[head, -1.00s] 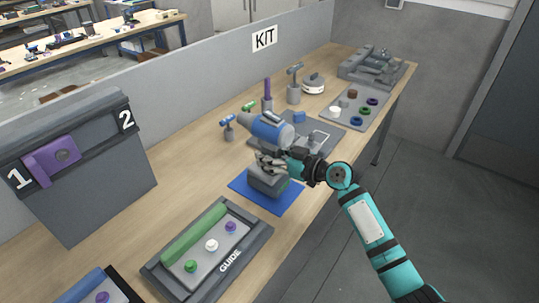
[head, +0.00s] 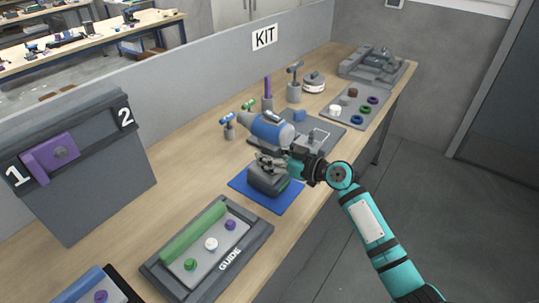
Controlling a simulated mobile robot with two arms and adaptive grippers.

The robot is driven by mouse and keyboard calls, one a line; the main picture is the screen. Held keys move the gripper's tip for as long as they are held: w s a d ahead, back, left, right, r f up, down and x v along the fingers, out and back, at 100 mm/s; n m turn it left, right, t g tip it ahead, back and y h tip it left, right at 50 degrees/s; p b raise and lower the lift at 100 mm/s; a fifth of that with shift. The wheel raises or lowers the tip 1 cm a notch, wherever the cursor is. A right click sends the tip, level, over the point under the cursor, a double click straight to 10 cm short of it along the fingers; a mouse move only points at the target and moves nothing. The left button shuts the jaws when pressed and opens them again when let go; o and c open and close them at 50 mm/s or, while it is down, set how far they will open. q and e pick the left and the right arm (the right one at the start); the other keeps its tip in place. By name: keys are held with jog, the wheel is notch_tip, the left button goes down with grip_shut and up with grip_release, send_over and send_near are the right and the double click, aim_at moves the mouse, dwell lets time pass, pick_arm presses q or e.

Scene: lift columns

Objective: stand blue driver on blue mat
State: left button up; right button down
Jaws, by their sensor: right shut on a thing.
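The blue driver (head: 269,127) has a blue and grey body and a wide dark grey base. It is upright over the blue mat (head: 285,204), with its base at or very close to the mat's surface; I cannot tell for sure whether they touch. My right gripper (head: 271,163) is shut on the driver's grip, between the body and the base, and hides most of the grip. My right arm comes in from the lower right. My left gripper is out of view.
A GUIDE tray (head: 237,259) with a green bar and small knobs lies in front. Behind the driver are a grey tray (head: 327,133), small tools in holders (head: 293,93) and a tray of rings (head: 347,119). A grey box (head: 90,190) marked 1 and 2 stands left.

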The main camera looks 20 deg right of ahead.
jog(key=shift+b, duration=0.4)
dwell(0.3)
jog(key=c, duration=0.8)
grip_release()
jog(key=shift+f, duration=0.1)
jog(key=shift+o, duration=0.4)
jog(key=shift+f, duration=0.3)
jog(key=v, duration=1.2)
jog(key=shift+r, duration=0.2)
jog(key=shift+d, duration=0.1)
